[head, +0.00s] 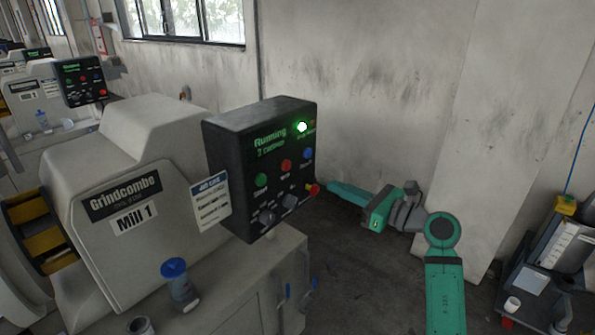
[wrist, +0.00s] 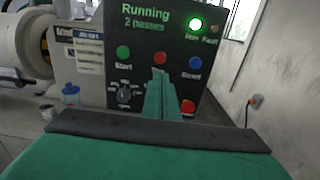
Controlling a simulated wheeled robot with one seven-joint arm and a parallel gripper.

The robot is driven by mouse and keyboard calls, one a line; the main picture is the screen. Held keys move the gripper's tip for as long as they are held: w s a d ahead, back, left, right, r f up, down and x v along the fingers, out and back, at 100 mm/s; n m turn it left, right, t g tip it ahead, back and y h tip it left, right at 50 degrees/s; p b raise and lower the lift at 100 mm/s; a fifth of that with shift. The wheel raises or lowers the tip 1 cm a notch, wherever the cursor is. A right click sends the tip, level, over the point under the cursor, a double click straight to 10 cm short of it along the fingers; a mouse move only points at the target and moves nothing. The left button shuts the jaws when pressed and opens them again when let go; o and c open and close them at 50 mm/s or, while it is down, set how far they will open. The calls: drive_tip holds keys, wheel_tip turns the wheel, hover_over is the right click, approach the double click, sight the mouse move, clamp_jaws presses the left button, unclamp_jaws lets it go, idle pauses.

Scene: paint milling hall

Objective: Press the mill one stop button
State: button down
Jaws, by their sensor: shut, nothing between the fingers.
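The mill one control box (head: 230,135) is black and stands right of the Mill 1 housing (head: 150,235). Its display reads "Running, 2 passes" and a green lamp (wrist: 196,24) is lit. A row holds a green button (wrist: 123,52) marked Start, a red button (wrist: 160,58) and a blue button (wrist: 195,63). The red button's label is hidden in the wrist view. My gripper (wrist: 158,76) is shut and empty, its tips just below the red button in that view; contact cannot be told. In the head view my gripper (head: 331,186) is right of the box.
A dial (wrist: 124,93) and a larger red knob (wrist: 188,107) sit lower on the panel. A white card (head: 210,202) hangs left of the box. A blue-capped bottle (head: 180,285) stands on the mill's ledge. A cart (head: 545,260) stands at right.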

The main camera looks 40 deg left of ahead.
sight(287, 167)
drive_tip(key=a, duration=0.9)
drive_tip(key=w+a, duration=0.1)
drive_tip(key=a, duration=0.4)
drive_tip(key=shift+w, duration=0.1)
drive_tip(key=shift+a+r, duration=0.1)
drive_tip(key=shift+a, duration=1)
drive_tip(key=d, duration=1.5)
drive_tip(key=shift+s, duration=0.25)
drive_tip(key=shift+w, duration=0.15)
